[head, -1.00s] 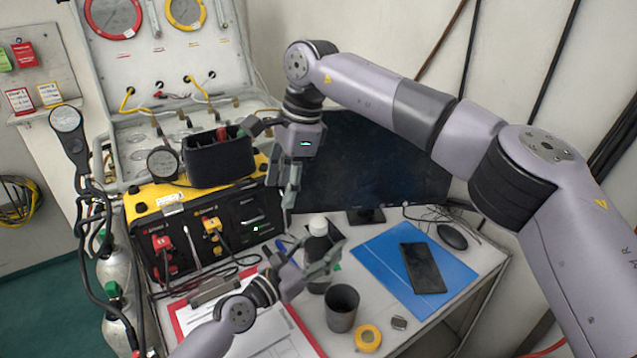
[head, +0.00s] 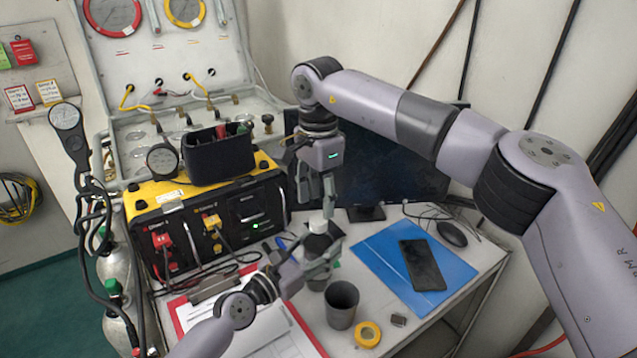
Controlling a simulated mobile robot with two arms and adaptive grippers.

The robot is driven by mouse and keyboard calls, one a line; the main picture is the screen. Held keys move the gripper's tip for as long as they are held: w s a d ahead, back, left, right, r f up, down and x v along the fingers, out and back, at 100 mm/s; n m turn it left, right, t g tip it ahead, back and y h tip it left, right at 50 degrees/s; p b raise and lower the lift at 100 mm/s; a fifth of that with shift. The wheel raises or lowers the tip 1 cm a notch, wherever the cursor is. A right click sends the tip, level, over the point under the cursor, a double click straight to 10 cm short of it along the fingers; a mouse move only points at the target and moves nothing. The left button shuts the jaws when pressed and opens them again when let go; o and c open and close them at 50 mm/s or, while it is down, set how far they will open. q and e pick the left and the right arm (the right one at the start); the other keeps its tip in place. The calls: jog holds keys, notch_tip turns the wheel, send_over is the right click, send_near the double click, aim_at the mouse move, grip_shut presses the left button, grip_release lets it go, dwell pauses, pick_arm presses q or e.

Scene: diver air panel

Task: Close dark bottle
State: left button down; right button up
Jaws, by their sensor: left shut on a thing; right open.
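The dark bottle (head: 313,243) stands upright on the desk, with a white cap (head: 318,222) on its top. I cannot tell how tightly the cap sits. My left gripper (head: 318,268) is shut on the bottle's body from the left and front, and hides part of it. My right gripper (head: 316,205) is open and empty, pointing down just above the cap. One of its fingers hangs close to the cap's right side. I cannot tell whether it touches.
A dark cup (head: 341,305) and a yellow tape roll (head: 367,334) stand in front of the bottle. A phone (head: 422,265) lies on a blue folder (head: 375,250) at right. A monitor (head: 400,160) stands behind, and a yellow-black case (head: 165,225) is at left.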

aim_at(318, 219)
jog(key=shift+f, duration=2.15)
grip_shut()
jog(key=m, duration=0.3)
jog(key=shift+m, duration=0.3)
jog(key=m, duration=1.4)
jog(key=shift+w, duration=0.1)
jog(key=m, duration=0.3)
jog(key=shift+m, duration=0.4)
jog(key=shift+o, duration=0.3)
grip_release()
